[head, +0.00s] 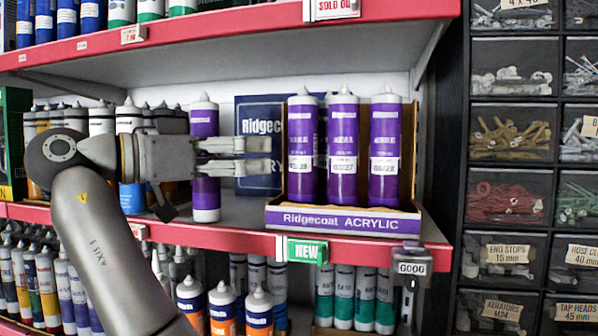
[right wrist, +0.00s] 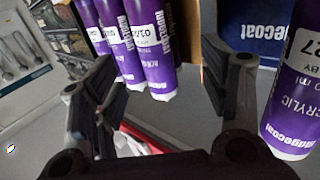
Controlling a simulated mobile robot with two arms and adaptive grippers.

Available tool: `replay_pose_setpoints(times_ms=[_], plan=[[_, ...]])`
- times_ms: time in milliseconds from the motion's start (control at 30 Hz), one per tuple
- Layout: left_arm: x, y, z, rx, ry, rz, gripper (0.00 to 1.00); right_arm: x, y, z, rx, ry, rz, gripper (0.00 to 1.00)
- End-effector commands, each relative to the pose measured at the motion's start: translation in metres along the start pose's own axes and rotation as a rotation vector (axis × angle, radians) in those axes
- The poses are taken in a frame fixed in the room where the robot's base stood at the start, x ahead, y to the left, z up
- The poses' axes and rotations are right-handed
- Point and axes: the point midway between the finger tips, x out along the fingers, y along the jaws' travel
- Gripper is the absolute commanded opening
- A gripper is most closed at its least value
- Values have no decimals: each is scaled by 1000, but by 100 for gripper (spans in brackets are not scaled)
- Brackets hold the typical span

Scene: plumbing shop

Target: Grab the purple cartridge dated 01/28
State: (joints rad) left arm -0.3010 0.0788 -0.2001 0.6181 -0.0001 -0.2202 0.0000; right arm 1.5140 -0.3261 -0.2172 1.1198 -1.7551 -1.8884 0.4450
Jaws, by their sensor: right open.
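Three purple cartridges stand upright in the Ridgecoat ACRYLIC display box (head: 345,221) on the middle shelf: left (head: 302,140), middle (head: 343,135) and right (head: 385,130). The middle label seems to read 03/27; the left and right dates seem to end in 28, the rest too small to be sure. Another purple cartridge (head: 204,122) stands alone left of the box, partly hidden by my right gripper (head: 262,156). In the right wrist view its label (right wrist: 300,65) ends in 27. My right gripper is open and empty, its fingers pointing at the box's left cartridge, apart from it. My left gripper is not in view.
A dark blue Ridgecoat box (head: 258,115) stands behind my gripper. Other cartridges (head: 129,120) crowd the shelf's left. The red shelf edge carries a green NEW tag (head: 307,251) and a grey 0000 counter (head: 411,268). Parts drawers (head: 508,194) stand at the right.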

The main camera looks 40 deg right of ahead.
Motion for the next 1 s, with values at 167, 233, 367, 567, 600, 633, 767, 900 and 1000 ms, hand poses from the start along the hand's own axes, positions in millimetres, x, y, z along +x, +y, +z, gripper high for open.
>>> replay_pose_setpoints(times_ms=[167, 233, 367, 567, 600, 633, 767, 900, 1000], plan=[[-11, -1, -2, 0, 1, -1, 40, 31, 0, -3, 1, 0, 2, 68], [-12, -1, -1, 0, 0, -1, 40, 38, 0, -3, 1, -1, 1, 68], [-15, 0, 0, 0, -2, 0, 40, 46, 1, -3, 1, 1, 1, 68], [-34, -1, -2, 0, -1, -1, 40, 70, 1, -6, -1, 0, 2, 68], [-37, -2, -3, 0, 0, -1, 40, 75, 1, -7, -1, 1, 2, 68], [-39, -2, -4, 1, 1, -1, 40, 80, 2, -6, -1, 0, 2, 68], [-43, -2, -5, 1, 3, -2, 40, 94, 1, -4, 0, 1, 1, 68], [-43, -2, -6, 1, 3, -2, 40, 97, 1, -2, 0, 1, 0, 68], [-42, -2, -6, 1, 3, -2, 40, 96, 1, -2, 0, 1, 0, 68]])
